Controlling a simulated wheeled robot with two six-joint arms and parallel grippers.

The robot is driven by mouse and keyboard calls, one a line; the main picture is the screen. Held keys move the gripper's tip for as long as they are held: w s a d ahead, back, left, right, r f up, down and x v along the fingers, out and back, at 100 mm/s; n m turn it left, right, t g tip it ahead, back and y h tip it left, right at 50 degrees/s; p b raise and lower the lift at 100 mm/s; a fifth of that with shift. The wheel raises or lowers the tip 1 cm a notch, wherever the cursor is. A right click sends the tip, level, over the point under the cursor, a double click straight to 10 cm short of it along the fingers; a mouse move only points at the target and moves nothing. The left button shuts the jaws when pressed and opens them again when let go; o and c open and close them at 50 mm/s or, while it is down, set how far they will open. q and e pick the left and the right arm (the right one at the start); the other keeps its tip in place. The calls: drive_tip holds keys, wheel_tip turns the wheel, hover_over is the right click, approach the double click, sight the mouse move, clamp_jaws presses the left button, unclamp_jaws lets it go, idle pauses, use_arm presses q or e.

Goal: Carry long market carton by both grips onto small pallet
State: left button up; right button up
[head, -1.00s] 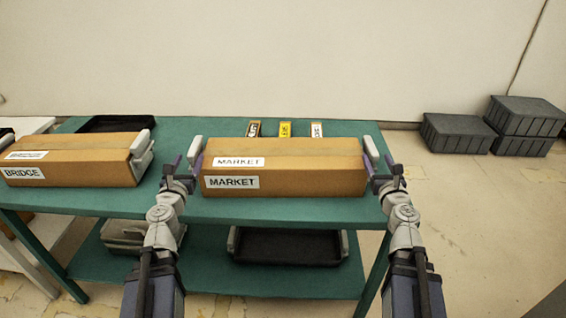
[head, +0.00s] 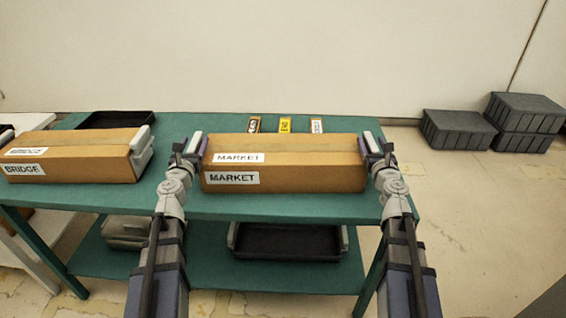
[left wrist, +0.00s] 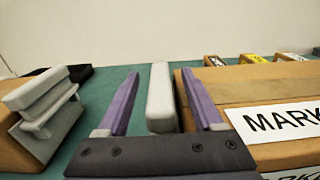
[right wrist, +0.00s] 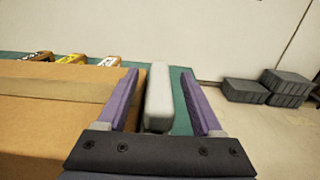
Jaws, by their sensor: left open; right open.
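The long brown MARKET carton (head: 285,178) rests on the green table (head: 240,205), with a pale grip at each end. My left gripper (head: 190,146) is open at the carton's left end. In the left wrist view the left grip (left wrist: 160,98) stands between its two purple fingers, with a gap on the left side. My right gripper (head: 378,150) is open at the right end. In the right wrist view the right grip (right wrist: 158,98) stands between its fingers. No small pallet can be made out.
A BRIDGE carton (head: 80,165) lies to the left on the table. Several small labelled blocks (head: 285,125) stand behind the MARKET carton. A black tray (head: 115,119) is at the back left. A dark bin (head: 285,245) sits on the lower shelf. Grey crates (head: 455,134) stand on the floor at right.

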use_arm(q)
drive_tip(key=shift+w, duration=0.4)
use_arm(e)
drive_tip(key=shift+w, duration=0.4)
use_arm(q)
clamp_jaws()
use_arm(e)
clamp_jaws()
idle(0.6)
